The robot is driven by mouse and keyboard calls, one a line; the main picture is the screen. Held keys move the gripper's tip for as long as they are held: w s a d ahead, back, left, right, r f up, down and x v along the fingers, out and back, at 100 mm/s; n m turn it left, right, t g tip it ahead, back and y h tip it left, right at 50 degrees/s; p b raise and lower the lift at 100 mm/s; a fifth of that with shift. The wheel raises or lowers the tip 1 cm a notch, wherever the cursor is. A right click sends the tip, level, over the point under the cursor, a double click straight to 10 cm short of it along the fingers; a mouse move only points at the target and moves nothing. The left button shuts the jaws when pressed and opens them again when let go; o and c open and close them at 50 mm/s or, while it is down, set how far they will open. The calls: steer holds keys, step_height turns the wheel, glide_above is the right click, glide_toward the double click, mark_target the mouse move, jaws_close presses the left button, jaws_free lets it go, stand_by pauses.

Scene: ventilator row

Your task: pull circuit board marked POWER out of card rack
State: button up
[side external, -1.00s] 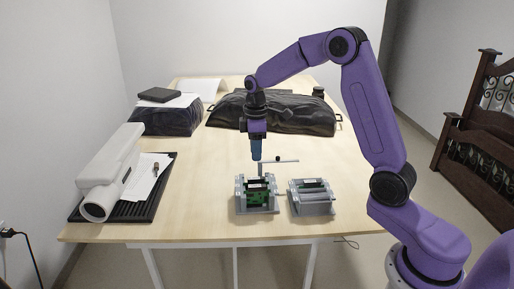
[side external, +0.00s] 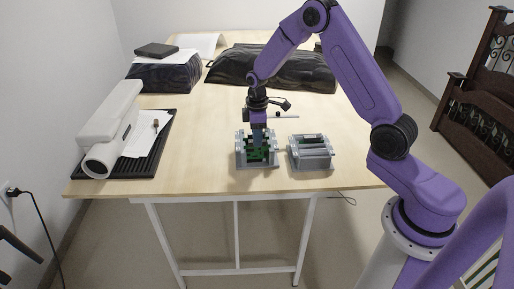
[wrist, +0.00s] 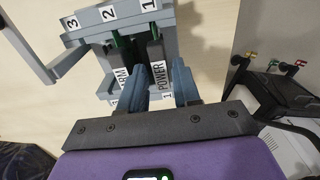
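The card rack (side external: 242,160) stands near the table's front edge with green boards in it. In the wrist view the rack (wrist: 95,30) has slots numbered 1, 2 and 3. The board marked POWER (wrist: 158,76) is in slot 1. A board whose label ends in "ARM" (wrist: 122,80), partly hidden by a finger, is beside it. My gripper (wrist: 163,85) points down with its blue fingers apart, one on each side of the POWER label. Gaps seem to show, but contact is unclear. In the side view my gripper (side external: 258,146) is down at the rack.
A white device (side external: 108,125) on a black mat is at the left. Dark bags (side external: 272,68) lie at the back.

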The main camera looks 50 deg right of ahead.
steer(key=shift+f, duration=2.6)
jaws_close()
steer(key=shift+r, duration=0.15)
steer(key=shift+r, duration=4.15)
